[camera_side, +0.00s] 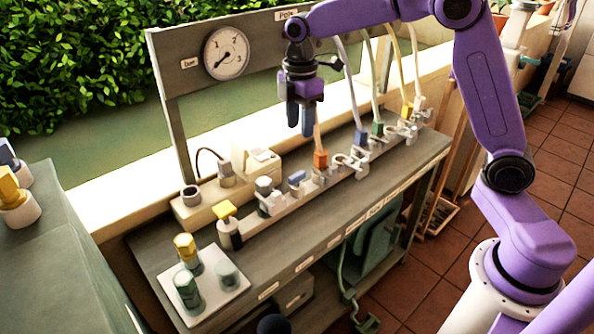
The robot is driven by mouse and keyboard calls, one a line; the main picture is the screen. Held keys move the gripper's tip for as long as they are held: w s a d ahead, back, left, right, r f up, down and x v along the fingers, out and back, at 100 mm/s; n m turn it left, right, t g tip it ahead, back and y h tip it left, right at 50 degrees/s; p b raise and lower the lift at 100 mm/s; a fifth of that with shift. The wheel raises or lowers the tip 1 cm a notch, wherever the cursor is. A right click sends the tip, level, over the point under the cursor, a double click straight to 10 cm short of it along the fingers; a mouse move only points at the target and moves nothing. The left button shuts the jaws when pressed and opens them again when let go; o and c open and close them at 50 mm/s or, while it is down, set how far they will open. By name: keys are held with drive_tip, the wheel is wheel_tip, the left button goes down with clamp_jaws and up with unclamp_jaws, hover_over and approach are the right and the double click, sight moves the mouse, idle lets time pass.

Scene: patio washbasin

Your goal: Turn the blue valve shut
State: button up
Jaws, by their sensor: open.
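A row of fittings stands on a pale rail on the bench. A low blue handle (297,178) sits near the rail's middle, left of an orange fitting (321,159). A blue block (361,137) sits at the foot of a white hose farther right. I cannot tell for sure which of the two is the blue valve, or how far it is turned. My gripper (300,131) hangs above the rail with its fingers pointing down. It is open, with nothing seen between the fingers, and is apart from both blue parts.
A pressure gauge (226,53) is on the panel behind my gripper. Hoses rise from the right fittings, close to my gripper. A white plate (222,299) with several capped cylinders lies at the bench's front left. The front strip of bench is mostly clear.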

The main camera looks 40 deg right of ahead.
hover_over(297, 174)
drive_tip(key=f, duration=0.1)
drive_tip(key=shift+n, duration=0.4)
wheel_tip(297, 174, down, 17)
drive_tip(key=shift+f, duration=0.15)
clamp_jaws()
